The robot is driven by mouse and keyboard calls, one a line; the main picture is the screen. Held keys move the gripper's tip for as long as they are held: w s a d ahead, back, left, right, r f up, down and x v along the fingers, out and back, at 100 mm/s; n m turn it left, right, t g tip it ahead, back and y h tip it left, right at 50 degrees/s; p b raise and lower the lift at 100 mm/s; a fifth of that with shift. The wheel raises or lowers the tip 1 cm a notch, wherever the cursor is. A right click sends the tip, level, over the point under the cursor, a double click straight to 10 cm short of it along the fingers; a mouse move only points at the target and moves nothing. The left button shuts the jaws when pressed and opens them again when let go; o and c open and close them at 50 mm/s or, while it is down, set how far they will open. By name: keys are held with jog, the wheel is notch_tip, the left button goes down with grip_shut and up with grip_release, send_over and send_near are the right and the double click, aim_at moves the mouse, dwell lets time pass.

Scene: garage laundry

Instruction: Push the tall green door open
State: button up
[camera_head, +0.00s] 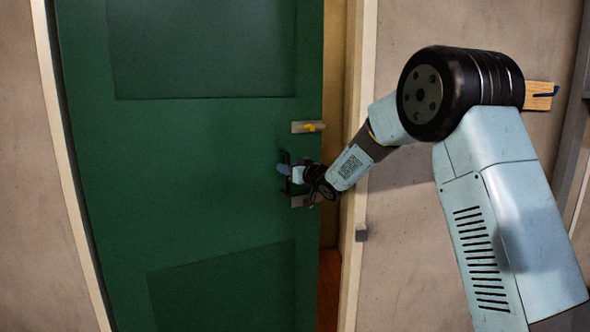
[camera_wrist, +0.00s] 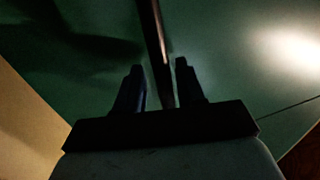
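The tall green door (camera_head: 190,190) fills the left half of the head view. It stands ajar, with a gap between its right edge and the frame. My gripper (camera_head: 287,171) is at the door's right edge, between two small metal plates. In the wrist view my gripper (camera_wrist: 159,66) has its two dark fingers apart, one on each side of a thin dark bar (camera_wrist: 155,30), which looks like the door handle. The bar is close to the right finger; I cannot tell whether they touch. The green door (camera_wrist: 225,55) lies behind the bar. The handle is mostly hidden in the head view.
The upper metal plate (camera_head: 307,127) has a yellow part. The lower plate (camera_head: 302,201) is partly behind my gripper. The pale door frame (camera_head: 357,90) stands right of the gap, close to my arm. A wooden block (camera_head: 540,95) is on the wall at the right.

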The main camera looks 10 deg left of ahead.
jog(key=v, duration=1.2)
jog(key=shift+f, duration=0.1)
